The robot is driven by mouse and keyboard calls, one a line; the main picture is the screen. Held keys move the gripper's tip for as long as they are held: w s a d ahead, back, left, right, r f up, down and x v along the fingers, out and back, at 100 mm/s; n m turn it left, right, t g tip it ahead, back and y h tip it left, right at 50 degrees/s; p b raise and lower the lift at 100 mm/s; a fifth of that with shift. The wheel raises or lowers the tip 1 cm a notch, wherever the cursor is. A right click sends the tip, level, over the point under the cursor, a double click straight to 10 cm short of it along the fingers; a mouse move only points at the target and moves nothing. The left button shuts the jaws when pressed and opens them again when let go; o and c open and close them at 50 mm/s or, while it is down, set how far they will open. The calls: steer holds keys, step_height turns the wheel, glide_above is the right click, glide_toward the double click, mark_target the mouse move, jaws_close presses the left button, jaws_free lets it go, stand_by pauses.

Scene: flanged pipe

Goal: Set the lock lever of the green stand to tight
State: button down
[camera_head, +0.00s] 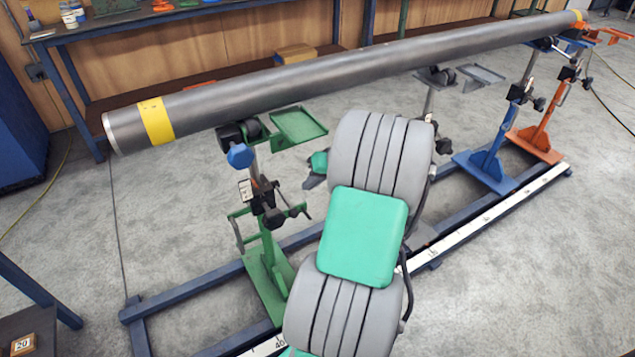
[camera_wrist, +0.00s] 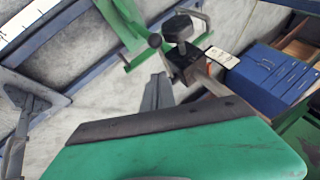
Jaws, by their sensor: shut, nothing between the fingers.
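The green stand (camera_head: 267,258) stands under the near left end of the pipe. Its clamp has dark knobs (camera_head: 273,217) and a white tag (camera_head: 245,191). In the wrist view, the clamp shows a black knob (camera_wrist: 181,27), a ball-ended rod (camera_wrist: 155,41) and the tag (camera_wrist: 222,58). I cannot tell for sure which part is the lock lever or how it is set. My gripper (camera_head: 311,182) is right of the clamp, partly hidden behind my arm. In the wrist view, its grey fingers (camera_wrist: 158,90) are shut and empty, pointing just below the clamp; contact is unclear.
The long grey pipe (camera_head: 340,72) runs above the stands. A green tray (camera_head: 298,126) juts out above my gripper. A blue stand (camera_head: 490,160) and an orange stand (camera_head: 540,138) stand farther right. The blue floor rails (camera_head: 190,298) run below.

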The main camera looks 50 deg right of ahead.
mark_target(285, 199)
step_height(285, 199, down, 6)
steer(key=w+a+b, duration=0.1)
steer(key=a, duration=0.1)
steer(key=shift+w+a+f, duration=0.15)
steer(key=shift+w+a, duration=0.05)
steer(key=shift+a, duration=0.2)
step_height(285, 199, down, 7)
steer(key=t+b, duration=0.4)
steer(key=b, duration=0.4)
steer(key=shift+n+h, duration=0.4)
steer(key=shift+r, duration=0.2)
